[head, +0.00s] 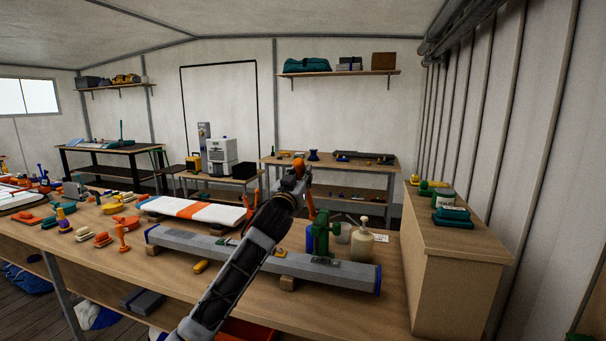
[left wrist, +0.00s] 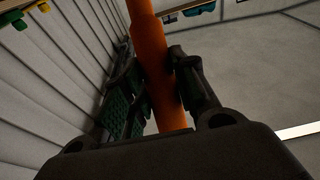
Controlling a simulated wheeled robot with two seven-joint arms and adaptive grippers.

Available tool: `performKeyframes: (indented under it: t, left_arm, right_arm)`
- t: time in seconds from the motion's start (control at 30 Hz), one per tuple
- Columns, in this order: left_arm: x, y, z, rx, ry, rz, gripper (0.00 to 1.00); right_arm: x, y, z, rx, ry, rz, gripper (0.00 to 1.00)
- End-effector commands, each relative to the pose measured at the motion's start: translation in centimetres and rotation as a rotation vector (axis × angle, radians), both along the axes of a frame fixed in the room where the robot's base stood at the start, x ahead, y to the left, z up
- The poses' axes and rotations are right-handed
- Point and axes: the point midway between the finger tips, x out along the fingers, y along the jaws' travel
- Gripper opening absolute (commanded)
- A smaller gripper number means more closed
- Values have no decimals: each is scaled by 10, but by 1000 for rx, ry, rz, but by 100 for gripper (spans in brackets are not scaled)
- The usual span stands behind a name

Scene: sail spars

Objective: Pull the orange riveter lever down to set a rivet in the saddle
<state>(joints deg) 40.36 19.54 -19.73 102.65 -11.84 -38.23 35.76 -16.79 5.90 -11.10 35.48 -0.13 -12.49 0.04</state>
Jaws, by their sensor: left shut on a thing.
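The orange riveter lever (head: 310,204) rises from the green riveter (head: 322,235), with its rounded top (head: 299,164) showing above my gripper. My left gripper (head: 297,177) is shut around the lever near its upper end. In the left wrist view the orange shaft (left wrist: 155,60) runs between the dark fingers (left wrist: 160,95). The lever stands nearly upright, leaning slightly left. The riveter stands at the grey spar (head: 345,271) on the workbench. A dark plate on the spar (head: 324,261), perhaps the saddle, lies below the riveter. My right gripper is not in view.
A white and orange board (head: 190,209) lies behind the spar. Several small coloured parts crowd the bench's left side. A wooden cabinet (head: 455,270) stands at the right.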

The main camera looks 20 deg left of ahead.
Motion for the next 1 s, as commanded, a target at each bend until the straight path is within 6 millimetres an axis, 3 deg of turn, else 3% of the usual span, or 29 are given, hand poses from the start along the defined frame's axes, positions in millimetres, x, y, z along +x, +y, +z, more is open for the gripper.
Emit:
performKeyframes:
  t: [0.17, 0.67, 1.0]
  left_arm:
    - [-11, 0, -12, 0, 6, 0, 0]
    - [-16, 1, -12, 0, 1, 0, 0]
    - [-32, 2, -35, 0, 3, 2, 0]
  right_arm:
    - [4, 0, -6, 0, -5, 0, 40]
    - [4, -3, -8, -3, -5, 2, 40]
    - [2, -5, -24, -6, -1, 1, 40]
